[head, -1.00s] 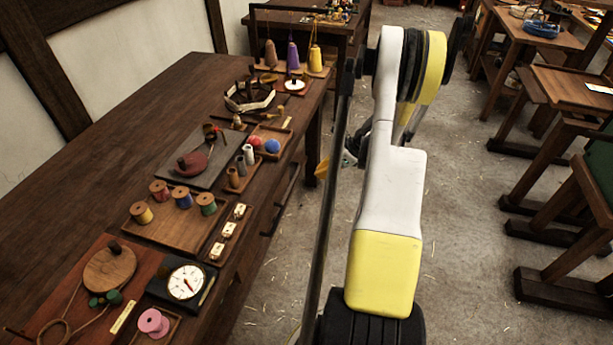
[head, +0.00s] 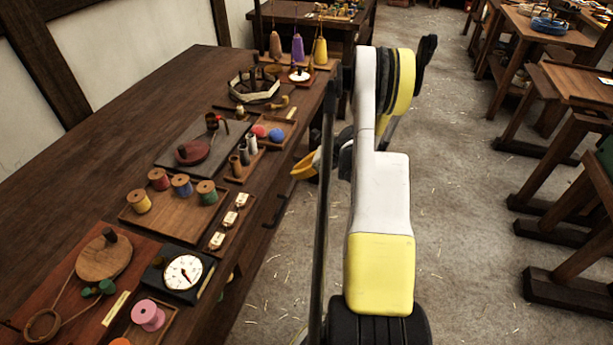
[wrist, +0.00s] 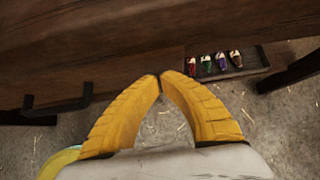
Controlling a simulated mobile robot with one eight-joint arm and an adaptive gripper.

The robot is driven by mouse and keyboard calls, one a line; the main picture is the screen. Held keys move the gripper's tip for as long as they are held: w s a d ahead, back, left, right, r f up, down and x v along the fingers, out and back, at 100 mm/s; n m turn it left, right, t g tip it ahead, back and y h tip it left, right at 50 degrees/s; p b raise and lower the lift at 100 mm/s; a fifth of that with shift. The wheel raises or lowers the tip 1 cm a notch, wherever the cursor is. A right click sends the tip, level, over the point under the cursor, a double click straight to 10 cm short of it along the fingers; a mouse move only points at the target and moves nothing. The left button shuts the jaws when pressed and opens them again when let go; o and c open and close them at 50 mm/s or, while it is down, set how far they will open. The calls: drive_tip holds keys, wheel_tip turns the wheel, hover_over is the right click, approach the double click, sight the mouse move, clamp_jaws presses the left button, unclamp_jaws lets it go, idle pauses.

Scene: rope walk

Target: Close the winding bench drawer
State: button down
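The winding bench (head: 150,110) runs along the left in the head view, and its dark front fills the top of the wrist view. A drawer (wrist: 247,72) stands pulled out from the bench in the wrist view, right of my fingertips, with several coloured bobbins inside. In the head view I cannot make the drawer out clearly. My gripper (wrist: 163,75) has its yellow fingers brought together at the tips, with nothing between them. It is close to the bench front, apart from the drawer. In the head view the gripper (head: 305,166) is partly hidden by my arm.
A dark bar handle (wrist: 58,105) sits on the bench front, left of my gripper. A dark leg (wrist: 290,72) stands right of the drawer. Spools (head: 181,187) and a dial (head: 184,272) lie on the bench top. Trestle tables (head: 570,90) stand at right, with bare floor between.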

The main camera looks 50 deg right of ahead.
sight(289, 169)
drive_tip(key=shift+w, duration=0.2)
drive_tip(key=shift+w+a, duration=0.3)
drive_tip(key=shift+w, duration=0.4)
drive_tip(key=shift+w+a, duration=0.3)
drive_tip(key=shift+w, duration=0.35)
